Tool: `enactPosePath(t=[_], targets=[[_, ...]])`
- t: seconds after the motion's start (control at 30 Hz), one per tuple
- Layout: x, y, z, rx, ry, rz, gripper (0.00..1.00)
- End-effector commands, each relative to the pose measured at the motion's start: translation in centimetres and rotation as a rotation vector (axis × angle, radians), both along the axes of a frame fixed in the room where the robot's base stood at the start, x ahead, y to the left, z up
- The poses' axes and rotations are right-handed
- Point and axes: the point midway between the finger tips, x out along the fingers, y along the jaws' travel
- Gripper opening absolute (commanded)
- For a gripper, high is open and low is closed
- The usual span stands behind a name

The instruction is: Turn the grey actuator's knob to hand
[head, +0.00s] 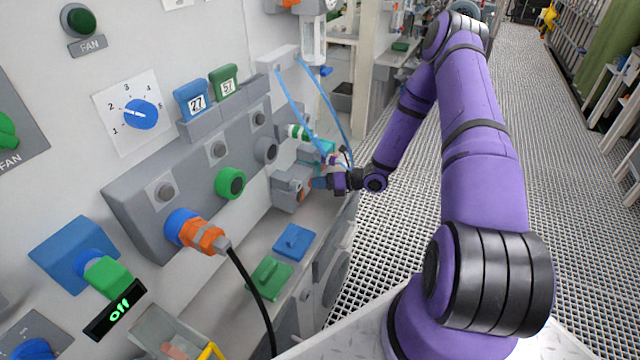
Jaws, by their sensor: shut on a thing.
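The grey actuator (287,186) is a small boxy grey unit low on the wall panel, right of the middle of the head view. An orange part, seemingly its knob (305,190), shows at its right side, mostly covered by my gripper. My gripper (315,184) comes in from the right, level, with its fingers at that orange part. It is shut on the knob. The knob's marks and setting are hidden or too small to read.
Blue tubes (298,108) hang just above my gripper. A green-and-white fitting (298,132) and a teal part (322,147) sit close above the actuator. An orange plug (203,236) with a black cable stands out at the left. The grated floor (385,245) on the right is clear.

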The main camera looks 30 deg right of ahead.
Motion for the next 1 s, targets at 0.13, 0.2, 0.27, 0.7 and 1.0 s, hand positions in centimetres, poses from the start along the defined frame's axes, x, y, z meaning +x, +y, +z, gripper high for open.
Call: enactPosePath(t=[0.13,0.2,0.27,0.7,1.0], targets=[[0.04,0.05,0.00,-0.010,-0.007,0.000,0.06],[0.04,0.08,0.02,-0.023,-0.015,0.001,0.06],[0.03,0.07,0.04,-0.041,-0.028,0.000,0.02],[-0.01,0.42,0.08,-0.273,-0.180,0.002,0.00],[-0.01,0.52,0.12,-0.392,-0.261,0.002,0.00]])
